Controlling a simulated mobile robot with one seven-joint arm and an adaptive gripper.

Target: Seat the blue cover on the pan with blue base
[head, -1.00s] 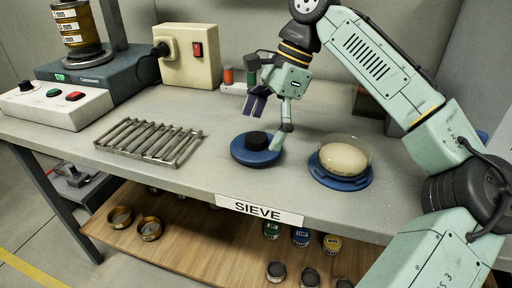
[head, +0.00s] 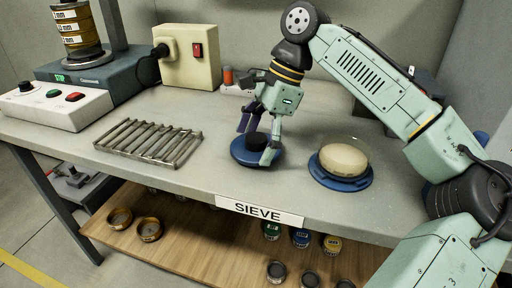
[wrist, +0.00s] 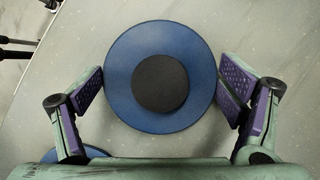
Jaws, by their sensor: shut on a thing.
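The blue cover (head: 240,157) is a round blue disc with a black knob (head: 255,141). It lies flat on the bench, and it fills the middle of the wrist view (wrist: 118,80). My gripper (head: 257,138) is down at the cover and shut on it, one finger on either side. In the wrist view, the fingers (wrist: 162,88) flank the disc; exact contact is hard to see. The pan with blue base (head: 343,183) stands to the right, with a clear wall and a pale round filling (head: 343,159). Its edge seems to show at the wrist view's lower left.
A metal rod rack (head: 150,142) lies left of the cover. A control box (head: 55,110), a sieve stack (head: 78,32) and a beige switch box (head: 190,57) stand behind and left. The SIEVE label (head: 259,211) marks the front edge. A lower shelf holds small jars.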

